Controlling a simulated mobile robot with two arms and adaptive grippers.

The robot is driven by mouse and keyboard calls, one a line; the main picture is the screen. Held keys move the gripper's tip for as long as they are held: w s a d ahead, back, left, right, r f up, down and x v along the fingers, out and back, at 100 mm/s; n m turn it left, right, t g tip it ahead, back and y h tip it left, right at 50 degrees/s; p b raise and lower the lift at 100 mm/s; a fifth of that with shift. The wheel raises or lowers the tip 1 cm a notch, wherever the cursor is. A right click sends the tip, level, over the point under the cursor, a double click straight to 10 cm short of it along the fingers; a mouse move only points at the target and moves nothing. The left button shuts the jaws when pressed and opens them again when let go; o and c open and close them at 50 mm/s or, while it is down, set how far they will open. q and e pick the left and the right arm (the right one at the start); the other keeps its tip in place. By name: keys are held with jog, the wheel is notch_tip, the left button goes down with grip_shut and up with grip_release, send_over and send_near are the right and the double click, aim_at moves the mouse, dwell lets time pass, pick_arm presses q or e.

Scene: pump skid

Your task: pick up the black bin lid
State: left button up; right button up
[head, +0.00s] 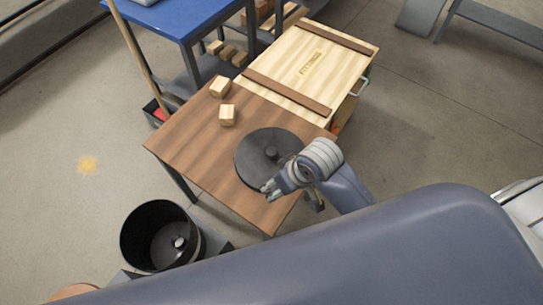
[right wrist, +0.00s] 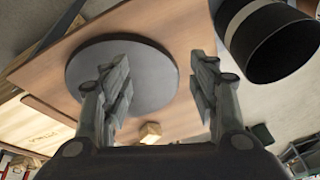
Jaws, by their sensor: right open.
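The black bin lid (head: 262,150) is a round dark disc with a knob in the middle. It lies flat on the brown wooden table (head: 185,135) near its right front edge. My right gripper (head: 268,190) is at the lid's near edge in the head view. In the right wrist view the gripper (right wrist: 160,75) is open and empty, with the lid (right wrist: 140,88) seen beyond and between its fingers; the knob is not clear there. I cannot tell whether a finger touches the lid. My left gripper is not in view.
A black bin (head: 160,237) stands open on the floor at the table's front left, with a round knobbed thing inside. Two wooden blocks (head: 227,115) lie on the table. A wooden crate (head: 312,68) adjoins its far side, and a blue table (head: 185,18) stands behind.

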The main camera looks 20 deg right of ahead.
jog(key=w+a, duration=0.1)
jog(key=w, duration=0.6)
jog(key=g+h, duration=0.1)
jog(key=h, duration=0.1)
send_near(272, 151)
jog(key=f, duration=0.2)
jog(key=w+f, duration=0.1)
jog(key=f, duration=0.1)
jog(key=shift+w+f, duration=0.1)
jog(key=shift+f, duration=0.25)
jog(key=shift+w+a+f+b, duration=0.1)
jog(key=shift+f+b, duration=0.1)
jog(key=shift+f, duration=1.15)
jog(key=shift+w+a+f+b, duration=0.1)
jog(key=shift+f+b, duration=0.05)
jog(key=shift+f, duration=1.2)
jog(key=c, duration=1.3)
